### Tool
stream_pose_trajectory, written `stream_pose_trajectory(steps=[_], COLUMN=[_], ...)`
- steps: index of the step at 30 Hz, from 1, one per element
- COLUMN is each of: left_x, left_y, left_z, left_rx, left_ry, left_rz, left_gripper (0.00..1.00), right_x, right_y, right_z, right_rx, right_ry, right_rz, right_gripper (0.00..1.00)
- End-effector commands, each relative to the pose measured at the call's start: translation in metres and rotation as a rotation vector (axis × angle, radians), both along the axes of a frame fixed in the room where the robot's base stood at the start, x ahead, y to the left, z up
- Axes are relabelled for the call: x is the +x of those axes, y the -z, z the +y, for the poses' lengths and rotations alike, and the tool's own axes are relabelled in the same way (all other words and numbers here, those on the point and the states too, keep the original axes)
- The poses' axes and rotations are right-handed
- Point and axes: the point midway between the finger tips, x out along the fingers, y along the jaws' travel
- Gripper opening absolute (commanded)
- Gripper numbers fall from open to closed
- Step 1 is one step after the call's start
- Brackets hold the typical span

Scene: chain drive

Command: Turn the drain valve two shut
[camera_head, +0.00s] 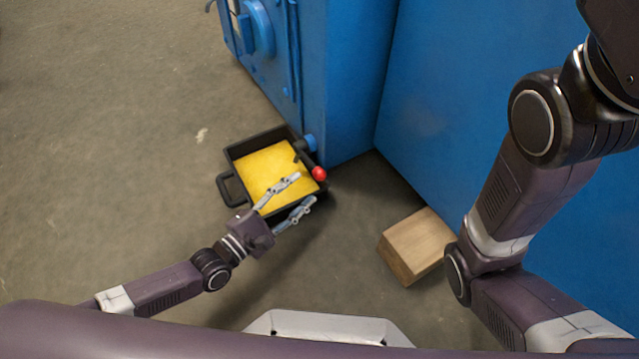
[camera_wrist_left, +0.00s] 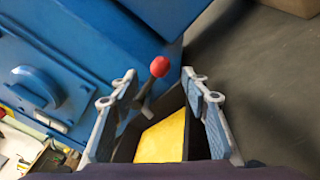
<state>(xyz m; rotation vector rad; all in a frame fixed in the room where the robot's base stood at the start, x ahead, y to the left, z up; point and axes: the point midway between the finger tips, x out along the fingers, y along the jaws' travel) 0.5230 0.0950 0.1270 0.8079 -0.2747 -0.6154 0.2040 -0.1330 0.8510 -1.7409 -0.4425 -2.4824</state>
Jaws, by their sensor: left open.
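The drain valve shows as a lever with a red ball knob (camera_head: 319,173) at the lower corner of the blue machine (camera_head: 345,80), beside a short blue pipe stub (camera_head: 309,142). In the left wrist view the red knob (camera_wrist_left: 159,67) and its dark lever lie ahead of and between my fingers. My left gripper (camera_head: 297,190) is open and empty, over the near right part of the tray, with its fingertips short of the knob. I cannot tell its exact height. My right arm is at the right of the head view; its gripper is out of view.
A black tray (camera_head: 226,188) with yellow contents (camera_head: 263,172) sits on the floor under the valve. A wooden block (camera_head: 415,245) lies to the right, by the blue wall (camera_head: 440,110). The floor to the left is clear.

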Motion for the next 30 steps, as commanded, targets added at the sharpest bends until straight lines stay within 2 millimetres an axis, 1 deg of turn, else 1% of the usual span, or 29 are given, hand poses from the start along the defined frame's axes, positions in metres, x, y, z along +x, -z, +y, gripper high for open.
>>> stream_pose_trajectory(steps=[1,3,5,12,16,21,28,29,30], left_x=[0.002,0.006,0.012,0.043,0.055,0.061,0.062,0.062,0.062], left_y=[0.003,0.004,0.004,0.005,0.004,0.002,0.001,0.001,0.001], left_z=[-0.001,-0.004,-0.009,-0.033,-0.042,-0.047,-0.047,-0.047,-0.047], left_rx=[-0.008,-0.014,-0.016,-0.015,-0.013,-0.01,-0.01,-0.01,-0.009], left_ry=[0.001,0.001,0.001,0.001,0.0,0.0,0.0,0.0,0.001], left_rz=[0.005,0.008,0.008,0.007,0.006,0.008,0.007,0.007,0.008], left_gripper=[0.43,0.43,0.43,0.43,0.43,0.43,0.43,0.4,0.36], right_x=[-0.004,-0.006,-0.006,-0.005,-0.005,-0.005,-0.005,-0.005,-0.005], right_y=[0.005,0.008,0.013,0.035,0.042,0.044,0.044,0.044,0.044], right_z=[-0.001,-0.001,-0.001,-0.001,-0.001,-0.001,-0.001,-0.001,-0.001], right_rx=[0.001,0.002,0.002,0.002,0.002,0.002,0.002,0.002,0.001], right_ry=[-0.002,-0.002,-0.002,-0.002,-0.002,-0.002,-0.002,-0.002,-0.002], right_rz=[-0.01,-0.014,-0.014,-0.012,-0.011,-0.011,-0.012,-0.012,-0.012], right_gripper=[0.26,0.26,0.26,0.26,0.26,0.26,0.26,0.26,0.26])
